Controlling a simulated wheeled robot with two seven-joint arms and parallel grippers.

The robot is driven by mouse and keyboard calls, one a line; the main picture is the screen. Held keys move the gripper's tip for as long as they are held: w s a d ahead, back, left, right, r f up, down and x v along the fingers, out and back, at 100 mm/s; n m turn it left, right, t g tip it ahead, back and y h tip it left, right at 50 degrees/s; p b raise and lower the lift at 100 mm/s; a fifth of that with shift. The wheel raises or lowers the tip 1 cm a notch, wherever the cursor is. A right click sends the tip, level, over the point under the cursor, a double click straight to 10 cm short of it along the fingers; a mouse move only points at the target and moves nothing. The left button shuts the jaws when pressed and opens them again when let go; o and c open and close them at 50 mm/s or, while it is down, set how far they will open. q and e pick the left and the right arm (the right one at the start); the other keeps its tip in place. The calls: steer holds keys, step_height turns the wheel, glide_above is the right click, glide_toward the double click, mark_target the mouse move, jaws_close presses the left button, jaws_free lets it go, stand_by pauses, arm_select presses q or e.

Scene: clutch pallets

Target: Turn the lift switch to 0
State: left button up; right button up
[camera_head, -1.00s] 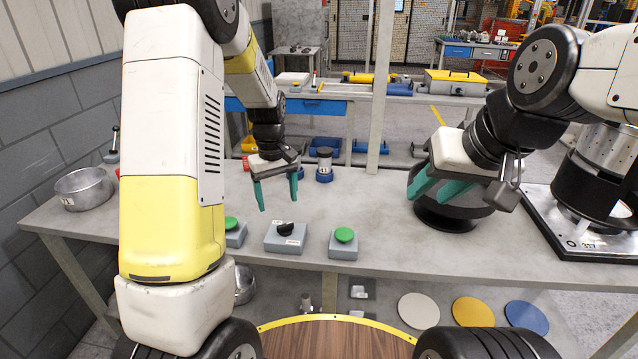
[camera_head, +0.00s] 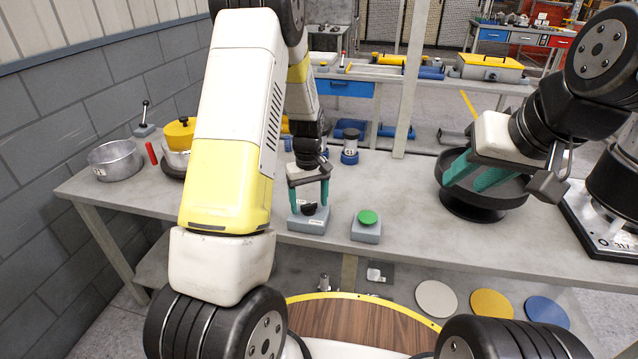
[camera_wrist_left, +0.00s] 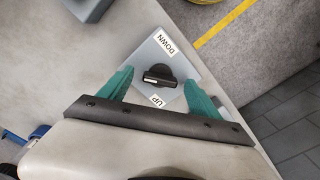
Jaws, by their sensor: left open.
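The lift switch is a grey box (camera_head: 300,222) with a black rotary knob (camera_head: 309,209) on top, standing on the table. In the left wrist view the box carries labels DOWN (camera_wrist_left: 165,42) and UP (camera_wrist_left: 157,101), and the knob (camera_wrist_left: 159,76) has a pale line along its grip. My left gripper (camera_head: 309,204) points down at the switch, open, with its green fingers on either side of the knob. I cannot tell whether they touch it. My right gripper (camera_head: 470,175) has its green fingers apart over a dark round dish (camera_head: 483,202), and nothing shows between them.
A grey box with a green button (camera_head: 367,217) stands just right of the switch. Metal pots (camera_head: 115,162), a red cylinder (camera_head: 151,153) and a lever (camera_head: 145,118) are at the left end. A blue-black cylinder (camera_head: 350,147) stands behind. The table (camera_head: 410,225) between button and dish is clear.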

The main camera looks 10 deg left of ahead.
arm_select(q)
steer(key=c, duration=1.4)
steer(key=m, duration=0.6)
steer(key=o, duration=1.4)
steer(key=shift+m, duration=0.3)
steer(key=shift+r, duration=0.1)
